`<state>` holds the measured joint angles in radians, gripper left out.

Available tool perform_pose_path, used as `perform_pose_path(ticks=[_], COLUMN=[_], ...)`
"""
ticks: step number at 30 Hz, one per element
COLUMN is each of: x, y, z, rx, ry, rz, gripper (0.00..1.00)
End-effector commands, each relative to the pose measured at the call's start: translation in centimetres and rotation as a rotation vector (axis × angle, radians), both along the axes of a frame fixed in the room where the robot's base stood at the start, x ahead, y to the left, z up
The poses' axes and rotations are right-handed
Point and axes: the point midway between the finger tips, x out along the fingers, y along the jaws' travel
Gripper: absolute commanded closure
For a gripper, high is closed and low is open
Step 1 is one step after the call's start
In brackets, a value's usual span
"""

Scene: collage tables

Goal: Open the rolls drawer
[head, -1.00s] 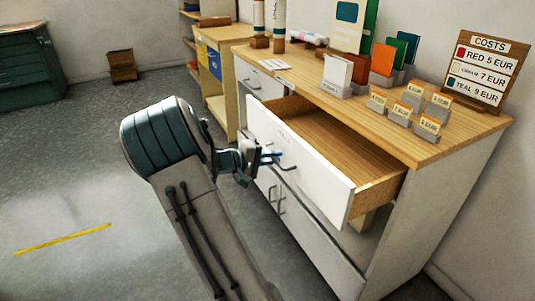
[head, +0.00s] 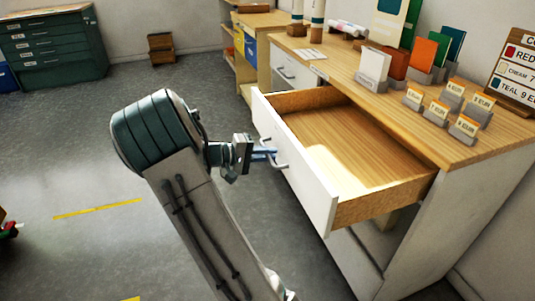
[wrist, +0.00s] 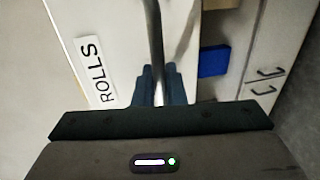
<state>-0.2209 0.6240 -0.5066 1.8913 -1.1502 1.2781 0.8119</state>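The rolls drawer (head: 312,181) stands pulled far out of the wooden-topped cabinet, and its visible wooden inside is empty. Its white front carries a ROLLS label (wrist: 94,72), readable in the wrist view. A grey bar handle (head: 281,160) sits on the front. My gripper (head: 268,154) is at this handle. In the wrist view its two fingers (wrist: 158,88) stand close on either side of the handle bar (wrist: 154,40), shut on it. The fingertips' contact is partly hidden.
The cabinet top (head: 380,95) holds sample cards, small price tags and a costs sign (head: 515,72). Another drawer (head: 290,70) beside the open one is shut. A green flat-file cabinet (head: 55,45) stands far left. Grey floor left of my arm is mostly clear.

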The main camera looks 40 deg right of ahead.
Motion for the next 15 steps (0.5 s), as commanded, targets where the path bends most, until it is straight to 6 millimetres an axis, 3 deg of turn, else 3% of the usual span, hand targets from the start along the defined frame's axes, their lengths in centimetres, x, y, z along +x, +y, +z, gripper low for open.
perform_pose_path(ticks=[2, 11, 15], x=[0.0, 0.1, 0.6], y=[0.0, 0.1, 1.3], z=[0.0, 0.0, 0.4], rx=[0.001, 0.000, 0.000], ry=[0.000, -0.001, 0.000], rz=[0.001, 0.003, 0.005], gripper=[0.73, 0.73, 0.73])
